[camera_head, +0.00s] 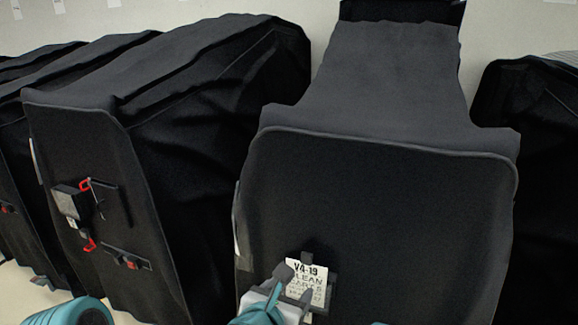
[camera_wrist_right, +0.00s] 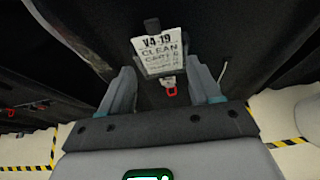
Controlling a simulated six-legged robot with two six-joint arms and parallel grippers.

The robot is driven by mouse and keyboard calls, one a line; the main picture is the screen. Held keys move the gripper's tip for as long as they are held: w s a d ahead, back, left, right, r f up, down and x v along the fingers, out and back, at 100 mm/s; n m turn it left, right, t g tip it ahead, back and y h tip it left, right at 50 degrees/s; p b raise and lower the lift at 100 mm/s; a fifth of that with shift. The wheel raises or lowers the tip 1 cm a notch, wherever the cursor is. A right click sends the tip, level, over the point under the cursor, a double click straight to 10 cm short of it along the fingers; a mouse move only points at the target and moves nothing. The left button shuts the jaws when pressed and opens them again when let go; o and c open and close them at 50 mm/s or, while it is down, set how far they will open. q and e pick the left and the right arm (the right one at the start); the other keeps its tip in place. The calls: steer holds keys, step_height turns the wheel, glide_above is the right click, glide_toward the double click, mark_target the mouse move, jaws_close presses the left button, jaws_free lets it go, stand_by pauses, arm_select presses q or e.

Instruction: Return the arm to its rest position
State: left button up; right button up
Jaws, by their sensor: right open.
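My right gripper (camera_head: 296,284) shows at the bottom middle of the head view, in front of a black covered cart (camera_head: 385,210). In the right wrist view its two grey fingers (camera_wrist_right: 163,88) are spread apart with nothing held between them. A white tag (camera_head: 313,268) reading "V4-19 Clean" hangs on the cart's front from a dark clip, just beyond the fingers. The tag also shows above the finger gap in the wrist view (camera_wrist_right: 160,52). A finger covers part of the tag in the head view.
Another black covered cart (camera_head: 85,150) stands to the left, with a dark box and red clips (camera_head: 85,185) on its front. More covered carts stand at far left and at right (camera_head: 535,150). Pale floor with yellow-black tape (camera_wrist_right: 285,143) shows in the wrist view.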

steer(key=s+d+f+m+g+y, duration=0.2)
steer(key=s+f+m, duration=0.4)
steer(key=f+m, duration=0.5)
steer(key=s+d+f+m+g+y, duration=0.3)
steer(key=s+d+f+m+g, duration=0.2)
steer(key=f+m, duration=0.6)
steer(key=s+d+f+m+g+y, duration=0.3)
steer(key=s+f+m, duration=0.6)
steer(key=f, duration=0.5)
steer(key=d+m+g, duration=0.1)
steer(key=d+m, duration=0.1)
steer(key=shift+d+f+m, duration=0.15)
steer(key=shift+d+m, duration=0.2)
steer(key=shift+m, duration=0.05)
